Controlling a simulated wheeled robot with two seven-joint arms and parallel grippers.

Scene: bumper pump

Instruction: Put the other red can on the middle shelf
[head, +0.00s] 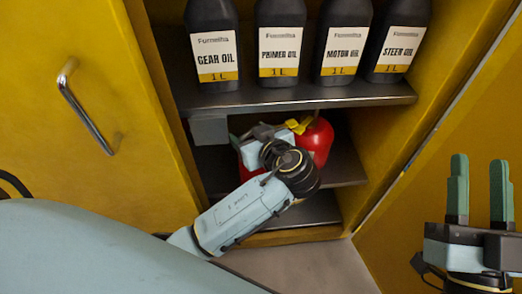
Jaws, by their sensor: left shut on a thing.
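Two red shapes show on the middle shelf (347,165) of the yellow cabinet. One red can (318,138) with a yellow part on top shows to the right of my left wrist. Another red patch (239,146) shows at its left, mostly hidden by my arm. My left gripper (268,136) reaches into the cabinet at that shelf and is shut on a red can; its fingers are largely hidden, and I cannot tell whether the can touches the shelf. My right gripper (480,192) is open and empty, fingers pointing up, at the far right.
Several black oil bottles (282,40) stand on the upper shelf (300,97), close above my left gripper. A grey box-like part (209,129) hangs under that shelf at the left. The yellow door (82,130) with a metal handle is at the left; a yellow panel (415,190) is at the right.

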